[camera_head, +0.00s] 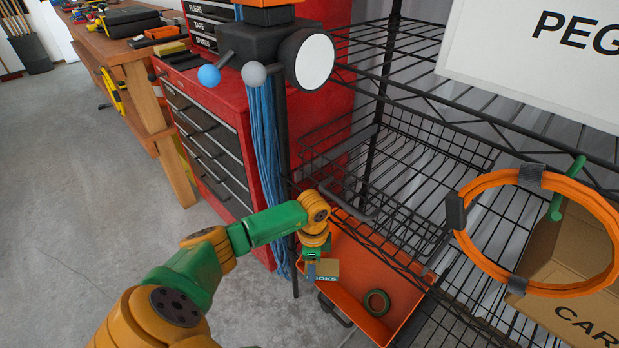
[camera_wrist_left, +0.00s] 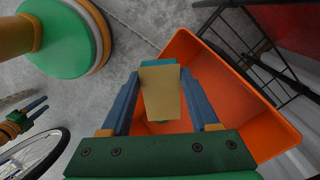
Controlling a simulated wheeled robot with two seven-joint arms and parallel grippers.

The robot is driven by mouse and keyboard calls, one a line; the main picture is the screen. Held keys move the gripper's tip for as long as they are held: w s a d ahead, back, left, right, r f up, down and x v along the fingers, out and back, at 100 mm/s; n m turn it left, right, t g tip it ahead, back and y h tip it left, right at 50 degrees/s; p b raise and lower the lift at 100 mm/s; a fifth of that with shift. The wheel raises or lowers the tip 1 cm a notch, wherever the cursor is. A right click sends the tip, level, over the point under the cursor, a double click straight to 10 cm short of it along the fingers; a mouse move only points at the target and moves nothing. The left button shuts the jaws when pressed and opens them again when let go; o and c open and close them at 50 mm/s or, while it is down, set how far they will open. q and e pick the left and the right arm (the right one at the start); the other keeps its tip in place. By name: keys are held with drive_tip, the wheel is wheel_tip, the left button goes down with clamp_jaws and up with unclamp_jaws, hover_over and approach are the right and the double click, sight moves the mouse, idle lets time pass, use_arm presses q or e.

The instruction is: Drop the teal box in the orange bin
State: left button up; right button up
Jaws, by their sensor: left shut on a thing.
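My left gripper (camera_head: 316,268) is shut on a small box (camera_head: 326,269) with a tan face, and part of a label ending in "OKS" shows on it. In the left wrist view, the box (camera_wrist_left: 160,92) sits between the blue fingers of the left gripper (camera_wrist_left: 158,95), with a teal edge at its far end. The orange bin (camera_head: 347,252) lies below and around the held box in the head view. It also fills the area behind the box in the left wrist view (camera_wrist_left: 240,105). My right gripper (camera_wrist_left: 38,106) shows small at the left, its blue fingers apart and empty.
A green tape roll (camera_head: 377,303) lies in the bin. A black wire rack (camera_head: 400,170) stands close on the right, with an orange cable coil (camera_head: 490,190). A red tool chest (camera_head: 215,125) stands behind to the left. Bare floor (camera_head: 80,210) lies left.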

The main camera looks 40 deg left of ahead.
use_arm(q)
drive_tip(key=o, duration=1.5)
drive_tip(key=shift+c, duration=0.2)
drive_tip(key=shift+r, duration=0.1)
wheel_tip(320, 180, up, 7)
drive_tip(key=shift+p, duration=0.65)
